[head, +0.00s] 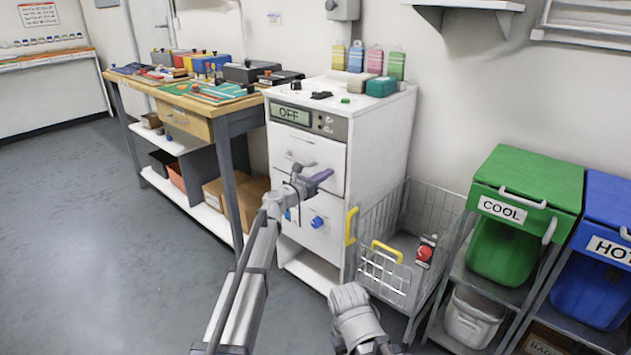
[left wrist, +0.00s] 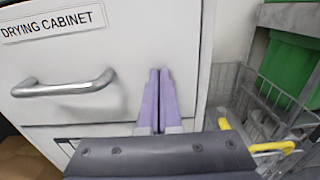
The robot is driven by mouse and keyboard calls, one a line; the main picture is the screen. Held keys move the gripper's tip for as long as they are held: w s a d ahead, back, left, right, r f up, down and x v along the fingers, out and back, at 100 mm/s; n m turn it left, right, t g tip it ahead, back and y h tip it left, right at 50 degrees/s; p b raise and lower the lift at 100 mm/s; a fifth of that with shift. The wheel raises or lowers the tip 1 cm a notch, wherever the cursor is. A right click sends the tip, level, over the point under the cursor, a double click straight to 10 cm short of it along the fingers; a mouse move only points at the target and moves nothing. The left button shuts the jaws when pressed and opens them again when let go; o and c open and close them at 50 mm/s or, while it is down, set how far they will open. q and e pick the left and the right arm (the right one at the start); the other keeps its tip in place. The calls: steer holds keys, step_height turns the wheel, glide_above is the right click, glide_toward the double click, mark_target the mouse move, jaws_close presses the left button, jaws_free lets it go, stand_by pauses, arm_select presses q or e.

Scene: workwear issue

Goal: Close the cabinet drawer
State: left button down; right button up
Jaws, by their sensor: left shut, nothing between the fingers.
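The white drying cabinet (head: 376,150) has an "OFF" display at its top front. Its upper drawer (head: 289,146) has a horizontal metal handle, seen clearly in the left wrist view (left wrist: 66,86) below a "DRYING CABINET" label. The drawer front looks nearly flush in the head view; I cannot tell whether a small gap remains. My left gripper (head: 326,177) is shut and empty, its purple fingers (left wrist: 158,72) at the drawer front, right of the handle. I cannot tell whether the tips touch it. Only part of my right arm shows at the bottom; its fingers are not visible.
A wire basket cart (head: 434,207) with yellow handles and a red button stands close right of the cabinet. A green "COOL" bin (head: 507,246) and a blue "HOT" bin (head: 598,278) are farther right. A workbench (head: 227,108) stands left. The grey floor at front left is clear.

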arm_select(q)
steer(key=shift+w+d, duration=0.45)
steer(key=shift+w, duration=0.15)
steer(key=shift+w+r, duration=0.1)
steer(key=shift+w, duration=0.05)
arm_select(e)
steer(key=shift+a, duration=0.1)
arm_select(q)
steer(key=v, duration=1.5)
arm_select(e)
steer(key=shift+s+a, duration=0.1)
steer(key=shift+a, duration=0.4)
